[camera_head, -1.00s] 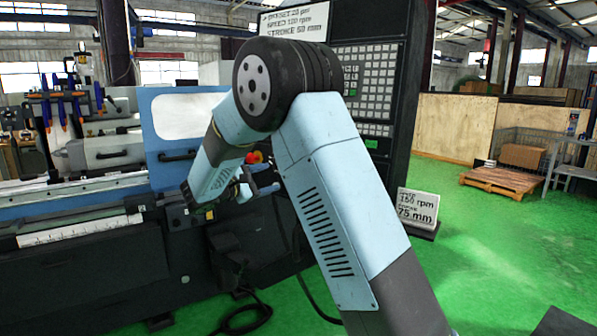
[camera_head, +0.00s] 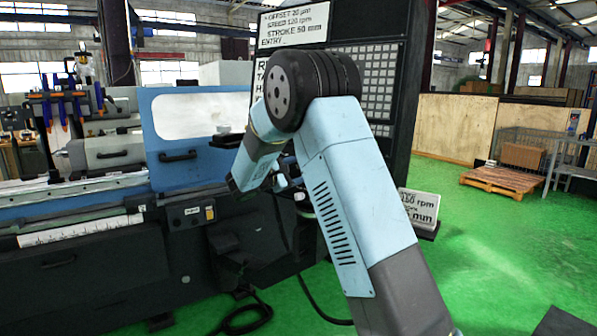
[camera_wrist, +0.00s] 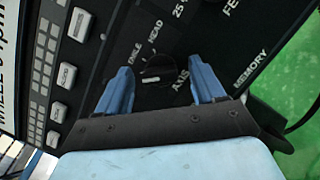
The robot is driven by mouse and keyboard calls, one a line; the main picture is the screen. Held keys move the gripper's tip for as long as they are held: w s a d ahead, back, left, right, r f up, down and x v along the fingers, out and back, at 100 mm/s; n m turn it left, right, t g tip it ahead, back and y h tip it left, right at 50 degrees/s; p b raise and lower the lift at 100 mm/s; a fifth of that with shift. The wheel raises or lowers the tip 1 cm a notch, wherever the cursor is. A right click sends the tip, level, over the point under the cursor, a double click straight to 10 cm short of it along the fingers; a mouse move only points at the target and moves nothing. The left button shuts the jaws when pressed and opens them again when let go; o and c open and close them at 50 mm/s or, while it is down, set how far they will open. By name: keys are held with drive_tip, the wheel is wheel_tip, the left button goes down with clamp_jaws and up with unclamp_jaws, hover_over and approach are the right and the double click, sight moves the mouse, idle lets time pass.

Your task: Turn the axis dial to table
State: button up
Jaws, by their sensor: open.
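In the wrist view the axis dial (camera_wrist: 151,79) is a small dark knob with a light line, on a black panel. The label AXIS stands to its lower right, and the labels TABLE and HEAD stand above it. My gripper (camera_wrist: 160,82) is open, with one blue finger on each side of the dial in the picture. I cannot tell whether the fingers touch the dial or the panel. In the head view the dial is hidden, and my gripper (camera_head: 278,184) is mostly hidden by my own arm.
The control cabinet (camera_head: 376,75) with a keypad and screen stands behind my arm. The blue grinder (camera_head: 165,178) is to the left. A white sign (camera_head: 418,210) stands at the cabinet's foot. Green floor (camera_head: 490,260) is free on the right.

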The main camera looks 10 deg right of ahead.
drive_tip(key=shift+w+d, duration=0.2)
drive_tip(key=shift+d, duration=0.15)
drive_tip(key=c, duration=1)
drive_tip(key=shift+c, duration=0.2)
drive_tip(key=shift+m, duration=0.4)
drive_tip(key=m+g, duration=0.1)
drive_tip(key=m, duration=0.2)
drive_tip(key=shift+d+m, duration=0.1)
drive_tip(key=shift+m, duration=0.3)
drive_tip(key=shift+s+f+m+g+y, duration=0.1)
drive_tip(key=shift+f+m+g+y, duration=0.15)
drive_tip(key=shift+m, duration=0.65)
drive_tip(key=shift+s+m+g+y, duration=0.15)
drive_tip(key=shift+m+y, duration=0.2)
drive_tip(key=shift+m, duration=0.55)
drive_tip(key=shift+w, duration=0.1)
drive_tip(key=shift+f, duration=0.1)
